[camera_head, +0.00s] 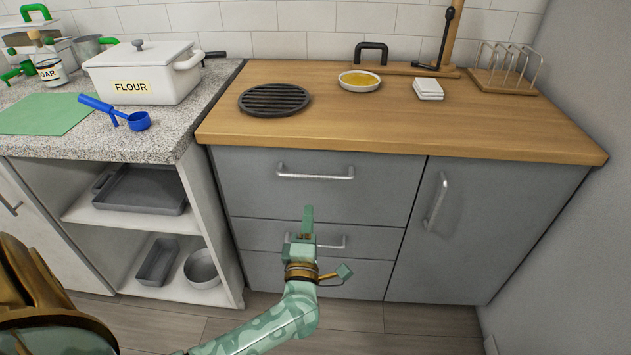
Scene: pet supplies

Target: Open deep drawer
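The grey cabinet has a stack of closed drawers on its left side. The top drawer (270,195) shows the tallest front, with a silver bar handle (316,175). Below it are a middle drawer (262,234) with its own bar handle (334,243) and a lower drawer (262,270). My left gripper (307,215) points up in the picture, in front of the middle drawer and below the top handle. It covers part of the middle handle; whether it touches it I cannot tell. Its finger opening is not clear from this angle. My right gripper is out of view.
A cabinet door (470,235) with a slanted handle (436,202) is right of the drawers. The wooden counter (420,125) overhangs above, holding a black grate (274,99) and a yellow-filled dish (359,81). Open shelves with trays (140,188) stand left. The floor (430,325) in front shows clear.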

